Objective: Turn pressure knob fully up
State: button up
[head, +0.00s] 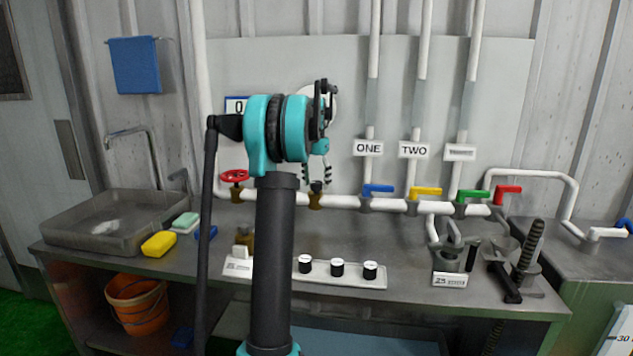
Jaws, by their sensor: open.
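No readable label marks which knob is the pressure knob. A small dark knob (316,187) sits on a brass fitting on the white pipe below my gripper. Three black knobs with white tops, left (305,264), middle (337,267) and right (370,270), stand on a pale panel (350,280) at the bench front. My gripper (317,177) is open and empty, pointing down, with its fingertips close above the small dark knob in the picture; I cannot tell whether they touch it. My arm partly hides a round white gauge (331,104) on the wall.
A red handwheel (234,177) is left of my arm. Blue (378,188), yellow (426,191), green (473,196) and red (508,189) lever handles line the pipe to the right. A sink (100,225), a yellow sponge (159,244) and a clamp-like tool (527,262) occupy the bench.

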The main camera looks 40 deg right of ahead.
aim_at(316, 182)
notch_tip(316, 182, up, 12)
jog(key=shift+w, duration=0.15)
dwell(0.4)
dwell(0.5)
